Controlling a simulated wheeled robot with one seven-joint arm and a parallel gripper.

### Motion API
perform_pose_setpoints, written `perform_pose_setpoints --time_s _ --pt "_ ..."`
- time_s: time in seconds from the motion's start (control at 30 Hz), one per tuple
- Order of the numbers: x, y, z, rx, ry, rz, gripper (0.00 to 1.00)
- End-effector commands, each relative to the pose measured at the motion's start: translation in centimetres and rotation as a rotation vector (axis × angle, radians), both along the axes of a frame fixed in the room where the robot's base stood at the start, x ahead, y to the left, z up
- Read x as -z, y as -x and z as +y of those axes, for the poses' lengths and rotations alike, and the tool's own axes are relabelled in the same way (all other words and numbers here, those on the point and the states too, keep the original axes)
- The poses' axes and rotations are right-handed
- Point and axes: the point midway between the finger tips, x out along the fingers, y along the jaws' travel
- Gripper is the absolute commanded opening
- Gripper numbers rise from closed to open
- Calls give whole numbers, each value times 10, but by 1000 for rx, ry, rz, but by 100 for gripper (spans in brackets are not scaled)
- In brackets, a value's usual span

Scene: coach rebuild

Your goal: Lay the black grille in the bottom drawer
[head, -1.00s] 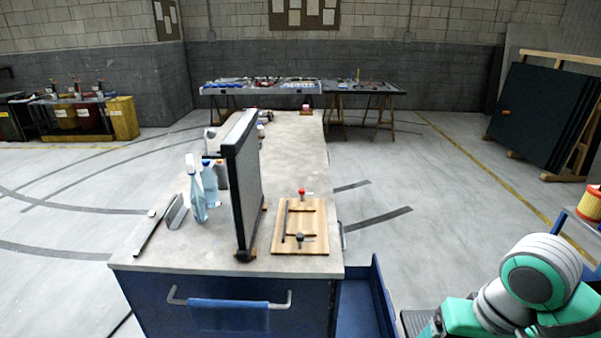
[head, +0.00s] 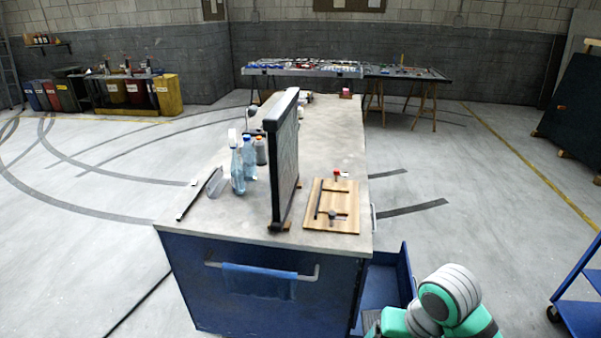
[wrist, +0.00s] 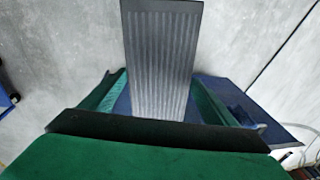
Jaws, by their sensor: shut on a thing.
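The black grille (wrist: 160,50) is a dark grey ribbed slat in the wrist view. It stands out lengthwise between the two green fingers of my gripper (wrist: 161,98), which is shut on it. Its near end is hidden behind the gripper body. A blue open drawer (head: 405,275) juts from the right side of the bench, low down, in the head view. Blue surfaces (wrist: 248,108) also show below the grille in the wrist view. I cannot tell whether the grille is over the drawer's inside.
The bench top (head: 230,215) holds a tall upright framed panel (head: 285,160), a wooden board (head: 332,205) with a black handle, and spray bottles (head: 238,165). A blue trolley (head: 580,300) stands at the right edge. The floor between bench and trolley is open.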

Motion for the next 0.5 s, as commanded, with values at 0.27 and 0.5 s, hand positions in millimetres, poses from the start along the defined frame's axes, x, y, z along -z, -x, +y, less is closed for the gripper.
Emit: perform_pose_setpoints --time_s 0.27,0.5 --pt "106 -69 88 -104 -9 5 50" --pt "188 -124 152 -181 -4 7 50"
